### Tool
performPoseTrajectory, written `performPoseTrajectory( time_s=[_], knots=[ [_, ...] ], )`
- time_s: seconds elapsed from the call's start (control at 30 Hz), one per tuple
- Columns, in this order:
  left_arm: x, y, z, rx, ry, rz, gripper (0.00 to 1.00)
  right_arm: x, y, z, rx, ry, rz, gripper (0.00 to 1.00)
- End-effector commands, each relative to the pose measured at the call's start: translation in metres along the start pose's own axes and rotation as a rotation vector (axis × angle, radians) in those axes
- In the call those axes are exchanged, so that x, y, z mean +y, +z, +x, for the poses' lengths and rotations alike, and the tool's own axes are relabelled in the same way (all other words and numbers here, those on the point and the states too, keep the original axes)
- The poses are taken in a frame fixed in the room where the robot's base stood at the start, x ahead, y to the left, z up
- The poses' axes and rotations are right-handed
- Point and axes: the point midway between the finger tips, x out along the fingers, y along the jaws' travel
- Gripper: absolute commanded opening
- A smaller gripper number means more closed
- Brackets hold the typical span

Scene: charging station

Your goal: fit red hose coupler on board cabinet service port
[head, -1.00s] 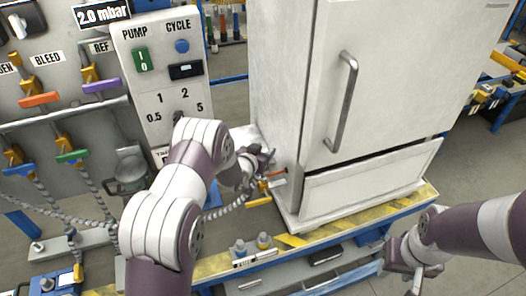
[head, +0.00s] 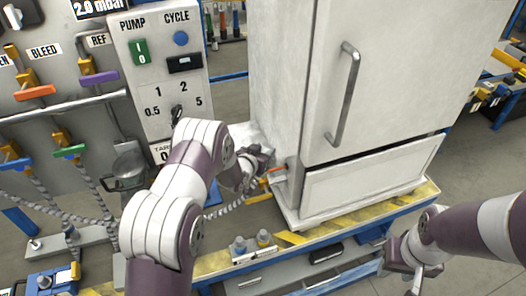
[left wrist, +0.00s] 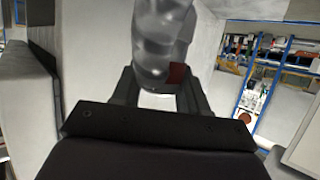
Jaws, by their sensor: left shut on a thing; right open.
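The white cabinet (head: 395,100) stands on a yellow-and-black edged bench. My left gripper (head: 262,158) is at the cabinet's lower left side, shut on the red hose coupler (head: 277,169), of which only a small red-orange piece shows there. In the left wrist view, a dark red part (left wrist: 177,74) shows between the fingers (left wrist: 155,98), beside a grey, ribbed hose-like piece (left wrist: 150,45) that covers much of the view. The service port is hidden or too small to make out, so I cannot tell whether the coupler touches it. My right gripper (head: 408,262) is open and empty, right of the bench front.
A control panel (head: 160,75) with pump and cycle switches stands left of the cabinet. Grey corrugated hoses (head: 80,205) hang below coloured valve levers. Small fittings (head: 252,243) stand in a holder at the bench front. Floor right of the bench is open.

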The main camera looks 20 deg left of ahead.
Motion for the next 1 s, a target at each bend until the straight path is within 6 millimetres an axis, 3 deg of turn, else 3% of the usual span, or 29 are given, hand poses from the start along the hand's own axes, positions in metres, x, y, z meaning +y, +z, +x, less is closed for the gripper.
performPoseTrajectory(
  time_s=[1.0],
  knots=[
    [0.000,0.024,0.010,0.002,0.000,0.000,0.06,0.000,0.003,0.023,0.000,0.000,0.000,0.43]
  ],
)
